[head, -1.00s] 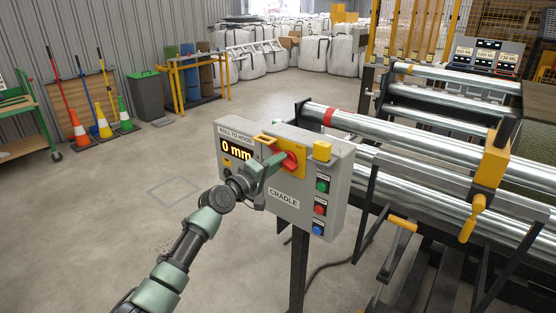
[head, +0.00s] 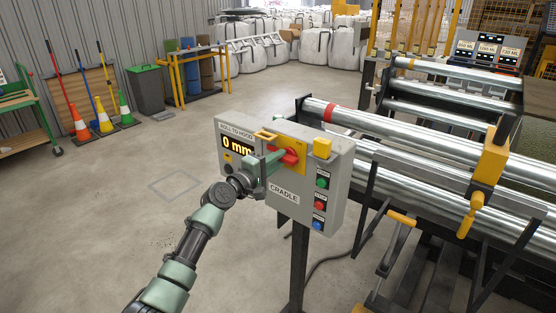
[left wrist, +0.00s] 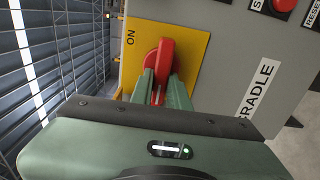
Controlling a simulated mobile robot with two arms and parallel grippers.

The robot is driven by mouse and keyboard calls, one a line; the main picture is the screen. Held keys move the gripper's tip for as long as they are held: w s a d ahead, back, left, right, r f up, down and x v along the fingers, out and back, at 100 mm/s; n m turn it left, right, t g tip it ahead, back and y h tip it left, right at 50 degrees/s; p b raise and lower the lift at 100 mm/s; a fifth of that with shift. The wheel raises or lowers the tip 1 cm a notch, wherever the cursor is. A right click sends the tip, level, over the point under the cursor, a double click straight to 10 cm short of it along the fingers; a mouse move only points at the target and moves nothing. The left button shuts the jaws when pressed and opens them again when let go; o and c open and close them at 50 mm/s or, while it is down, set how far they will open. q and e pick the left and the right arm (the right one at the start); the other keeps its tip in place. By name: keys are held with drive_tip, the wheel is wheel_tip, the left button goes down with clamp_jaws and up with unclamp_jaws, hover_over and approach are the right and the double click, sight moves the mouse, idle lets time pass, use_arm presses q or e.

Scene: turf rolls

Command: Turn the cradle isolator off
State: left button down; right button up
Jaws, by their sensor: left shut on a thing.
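The grey cradle control box (head: 260,198) stands on a post in the middle of the head view. Its isolator has a red handle (head: 290,157) on a yellow plate (head: 299,169). My left gripper (head: 277,162) reaches in from the left and is shut on the red handle. In the left wrist view, the green fingers (left wrist: 163,92) sit on either side of the red handle (left wrist: 166,58). The word ON shows on the yellow plate (left wrist: 196,42) left of the handle; the fingers hide the handle's lower part. My right gripper is out of view.
Green, red and blue buttons (head: 319,204) run down the box's right side.

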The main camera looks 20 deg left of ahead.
use_arm(q)
drive_tip(key=shift+f, duration=0.15)
drive_tip(key=c, duration=1.4)
unclamp_jaws()
drive_tip(key=shift+o, duration=0.2)
drive_tip(key=v, duration=0.8)
